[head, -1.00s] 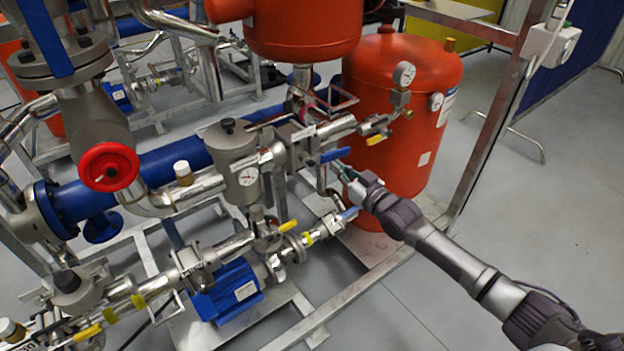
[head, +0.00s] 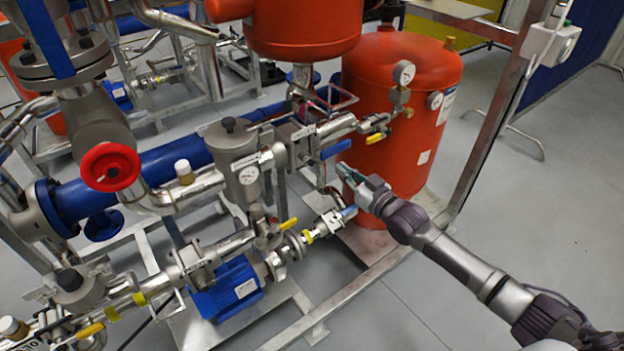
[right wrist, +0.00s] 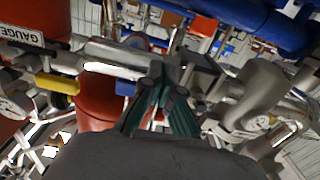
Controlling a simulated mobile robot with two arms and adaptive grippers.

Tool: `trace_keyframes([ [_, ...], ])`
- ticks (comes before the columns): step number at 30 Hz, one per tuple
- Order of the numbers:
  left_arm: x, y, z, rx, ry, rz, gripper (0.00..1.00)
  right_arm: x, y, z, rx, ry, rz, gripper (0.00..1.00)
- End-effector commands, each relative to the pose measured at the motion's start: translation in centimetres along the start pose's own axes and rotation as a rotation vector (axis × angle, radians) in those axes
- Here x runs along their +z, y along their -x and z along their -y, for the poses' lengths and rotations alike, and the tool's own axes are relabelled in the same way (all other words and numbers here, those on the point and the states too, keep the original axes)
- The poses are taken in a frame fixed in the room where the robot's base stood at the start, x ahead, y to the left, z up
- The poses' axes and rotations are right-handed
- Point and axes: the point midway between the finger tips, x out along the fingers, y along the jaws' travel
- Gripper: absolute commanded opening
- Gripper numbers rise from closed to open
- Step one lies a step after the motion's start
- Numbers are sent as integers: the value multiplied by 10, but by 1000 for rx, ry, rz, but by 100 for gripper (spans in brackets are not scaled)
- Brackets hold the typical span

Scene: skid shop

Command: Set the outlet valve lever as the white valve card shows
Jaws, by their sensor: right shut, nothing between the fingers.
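A blue lever (head: 336,149) sticks out to the right from a valve on the silver pipework, running roughly along the pipe above it. A small white label (head: 303,132) sits by that valve; I cannot read it surely, so I cannot confirm this is the outlet valve. I cannot single out the white valve card. My right gripper (head: 347,173) is just below and right of the blue lever, apart from it in the head view. In the right wrist view its teal fingers (right wrist: 162,100) are shut and empty, with a blue lever (right wrist: 125,88) partly behind them. My left gripper is not in view.
A yellow lever (head: 377,137) sits on the gauge branch beside the red tank (head: 415,110). Another blue lever (head: 349,212) is lower down. A "GAUGE" label (right wrist: 20,35) shows in the right wrist view. Grey floor (head: 480,215) is open at right.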

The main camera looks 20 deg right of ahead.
Motion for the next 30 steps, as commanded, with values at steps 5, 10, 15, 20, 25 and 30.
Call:
trace_keyframes([
  [5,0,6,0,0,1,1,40,0,8,0,0,0,2,0],
  [10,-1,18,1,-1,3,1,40,-2,24,0,0,0,2,0],
  [15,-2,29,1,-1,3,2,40,-1,42,0,0,1,3,0],
  [20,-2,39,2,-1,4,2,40,-1,58,0,0,0,2,0],
  [25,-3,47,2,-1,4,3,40,0,74,0,0,0,2,0],
  [30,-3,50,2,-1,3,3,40,0,82,0,0,1,0,0],
])
